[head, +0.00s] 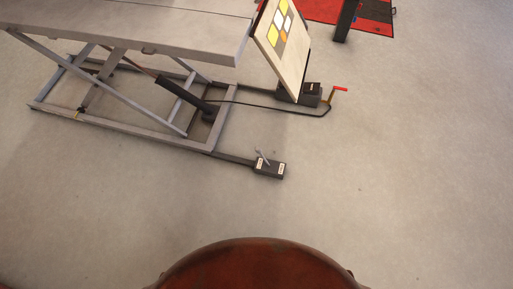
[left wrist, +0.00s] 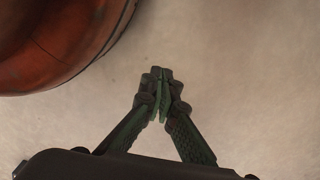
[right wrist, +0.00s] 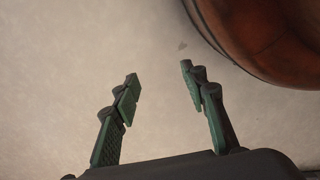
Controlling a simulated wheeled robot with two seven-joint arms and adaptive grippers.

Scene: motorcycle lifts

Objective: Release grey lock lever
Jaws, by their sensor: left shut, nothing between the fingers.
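A small grey lever (head: 262,157) sticks up at a tilt from a dark box (head: 270,170) with pale labels. The box sits on the floor at the end of a dark bar from the lift frame (head: 130,135). The head view shows neither gripper. My left gripper (left wrist: 161,75) is shut and empty above bare floor in the left wrist view. My right gripper (right wrist: 159,72) is open and empty above bare floor in the right wrist view. Neither wrist view shows the lever.
The raised lift platform (head: 130,28) stands at the upper left. A tilted board (head: 281,45) with coloured patches, a second dark box (head: 311,92) and a red-tipped pedal (head: 340,89) are behind the lever. A red mat (head: 372,14) lies farther back. Floor (head: 400,180) to the right is clear.

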